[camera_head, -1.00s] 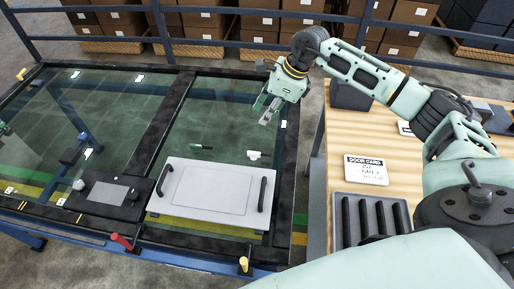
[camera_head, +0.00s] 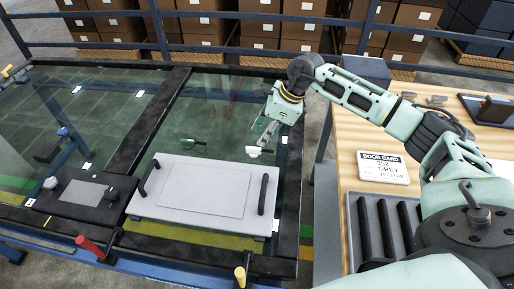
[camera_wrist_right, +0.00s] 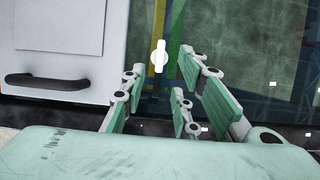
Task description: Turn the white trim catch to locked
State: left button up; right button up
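The white trim catch (camera_head: 254,152) is a small white piece on the glass, just beyond the right end of the grey panel. It also shows in the right wrist view (camera_wrist_right: 159,57) as a narrow upright bar, ahead of the fingers. My right gripper (camera_head: 264,134) points down just behind and right of the catch in the head view. In the right wrist view its green-padded fingers (camera_wrist_right: 168,88) are spread apart with nothing between them. I cannot tell whether they touch the catch. My left gripper is not in view.
The grey panel (camera_head: 203,188) has two black handles. A green-and-black catch (camera_head: 192,142) lies left of the white one. Red (camera_head: 88,246) and yellow (camera_head: 240,276) levers stand at the front edge. The wooden table (camera_head: 350,140) at right holds a door card sign (camera_head: 383,168) and slotted rack.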

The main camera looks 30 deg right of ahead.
aim_at(257, 148)
jog(key=p+x, duration=0.1)
jog(key=x, duration=0.5)
jog(key=shift+f, duration=0.1)
jog(key=shift+c, duration=0.3)
grip_shut()
